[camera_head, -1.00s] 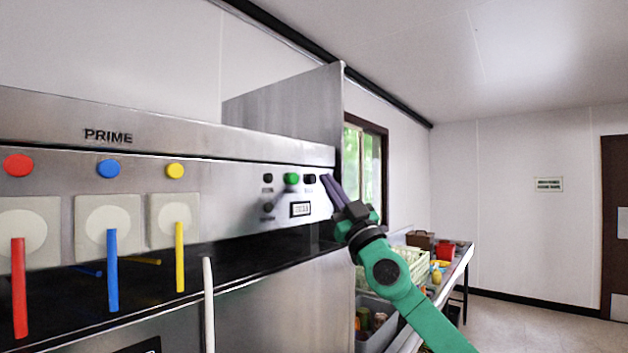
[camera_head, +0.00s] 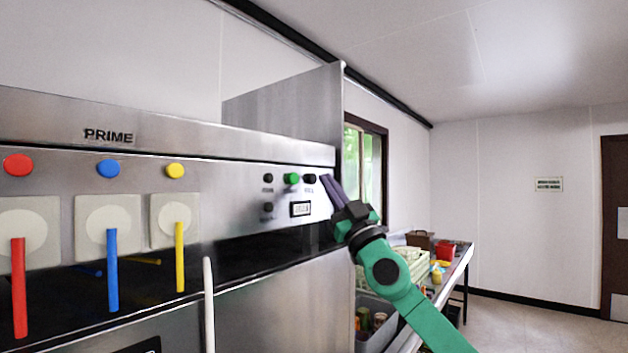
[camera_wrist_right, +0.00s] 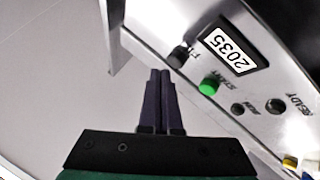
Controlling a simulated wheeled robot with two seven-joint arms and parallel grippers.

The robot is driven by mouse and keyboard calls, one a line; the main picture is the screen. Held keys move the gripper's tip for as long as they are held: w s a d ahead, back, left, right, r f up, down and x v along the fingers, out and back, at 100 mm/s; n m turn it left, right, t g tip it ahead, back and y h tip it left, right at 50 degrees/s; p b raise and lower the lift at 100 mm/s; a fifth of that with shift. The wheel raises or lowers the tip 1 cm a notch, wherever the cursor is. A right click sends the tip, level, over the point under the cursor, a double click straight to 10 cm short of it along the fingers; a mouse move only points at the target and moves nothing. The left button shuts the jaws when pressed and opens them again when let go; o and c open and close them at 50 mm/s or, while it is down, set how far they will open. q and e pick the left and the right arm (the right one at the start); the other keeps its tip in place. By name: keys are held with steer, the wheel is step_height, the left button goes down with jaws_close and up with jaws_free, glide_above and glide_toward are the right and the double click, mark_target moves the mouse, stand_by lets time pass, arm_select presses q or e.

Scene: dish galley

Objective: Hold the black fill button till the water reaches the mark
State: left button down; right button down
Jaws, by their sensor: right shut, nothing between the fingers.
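The black fill button (camera_head: 310,179) is at the right end of the top row on the steel machine's panel. In the right wrist view the fill button (camera_wrist_right: 179,56) shows just beyond and beside the fingertips, its label partly readable. My right gripper (camera_head: 325,178) is shut and empty, its dark fingers close to the button's right side. The same fingers (camera_wrist_right: 160,74) point toward the panel in the right wrist view. I cannot tell whether they touch the button. No water or mark is visible. My left gripper is not in view.
The green start button (camera_head: 291,179) is beside the fill button, with a display (camera_head: 300,209) below and other black buttons to the left. Coloured levers, including a yellow one (camera_head: 180,257), stand further left. A side table (camera_head: 458,270) holds crates and items.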

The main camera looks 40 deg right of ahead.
steer(key=shift+w, duration=0.1)
steer(key=shift+w+a, duration=0.15)
steer(key=shift+w, duration=0.2)
steer(key=shift+w+a, duration=0.1)
steer(key=shift+w, duration=0.25)
stand_by(2.3)
stand_by(1.2)
steer(key=shift+s+d, duration=0.2)
steer(key=shift+s, duration=0.55)
